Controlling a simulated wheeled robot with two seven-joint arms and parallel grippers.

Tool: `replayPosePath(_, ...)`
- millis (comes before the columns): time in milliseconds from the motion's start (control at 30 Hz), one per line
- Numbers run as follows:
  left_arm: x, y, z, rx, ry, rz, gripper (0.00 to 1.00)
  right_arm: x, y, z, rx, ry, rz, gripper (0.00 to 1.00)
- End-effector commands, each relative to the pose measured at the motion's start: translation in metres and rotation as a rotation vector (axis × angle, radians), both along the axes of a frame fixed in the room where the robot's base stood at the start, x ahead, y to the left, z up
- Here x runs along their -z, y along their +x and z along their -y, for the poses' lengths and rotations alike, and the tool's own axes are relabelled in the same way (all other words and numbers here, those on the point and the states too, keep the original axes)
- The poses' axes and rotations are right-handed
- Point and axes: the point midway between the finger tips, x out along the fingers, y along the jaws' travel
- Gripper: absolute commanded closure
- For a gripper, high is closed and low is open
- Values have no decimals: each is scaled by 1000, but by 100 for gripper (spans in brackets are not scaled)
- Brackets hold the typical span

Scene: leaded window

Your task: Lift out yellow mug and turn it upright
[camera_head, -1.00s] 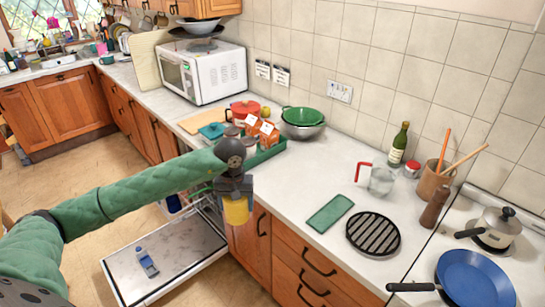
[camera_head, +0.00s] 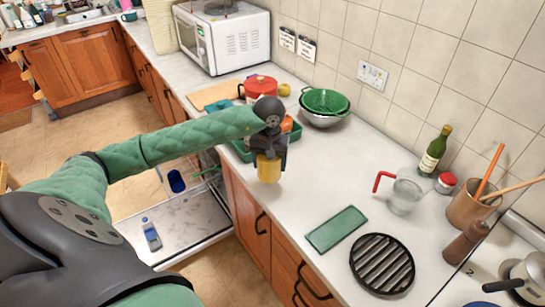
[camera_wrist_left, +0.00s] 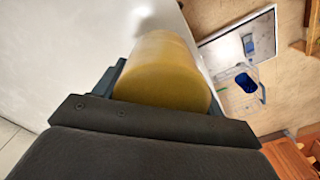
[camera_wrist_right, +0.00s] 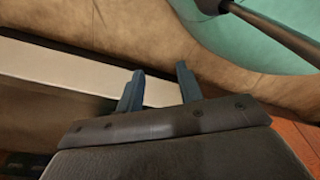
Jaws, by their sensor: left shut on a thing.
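The yellow mug (camera_head: 268,169) is held by my left gripper (camera_head: 269,154), which points down near the front edge of the white counter. The mug fills the middle of the left wrist view (camera_wrist_left: 165,72), with a finger of my left gripper (camera_wrist_left: 165,95) beside it. I cannot tell which way its mouth faces, and no handle shows. My right gripper (camera_wrist_right: 160,92) shows only in the right wrist view. Its two fingers are apart with nothing between them.
The open dishwasher door (camera_head: 190,225) lies below, with a blue-capped bottle (camera_head: 151,234) on it. Bare counter (camera_head: 315,170) lies between.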

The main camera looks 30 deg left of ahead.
Motion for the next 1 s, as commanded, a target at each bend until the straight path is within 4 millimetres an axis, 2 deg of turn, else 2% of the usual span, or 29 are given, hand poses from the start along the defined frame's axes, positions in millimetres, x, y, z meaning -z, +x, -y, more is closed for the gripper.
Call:
replayPosePath(300,30,-1,0,-1,-1,-3,62,0,-6,1,0,-1,-3,64)
replayPosePath(500,43,0,0,-1,-1,-1,62,1,-9,2,0,-1,-7,64)
replayPosePath(1000,50,0,0,-1,0,0,62,2,-12,3,0,-2,-10,64)
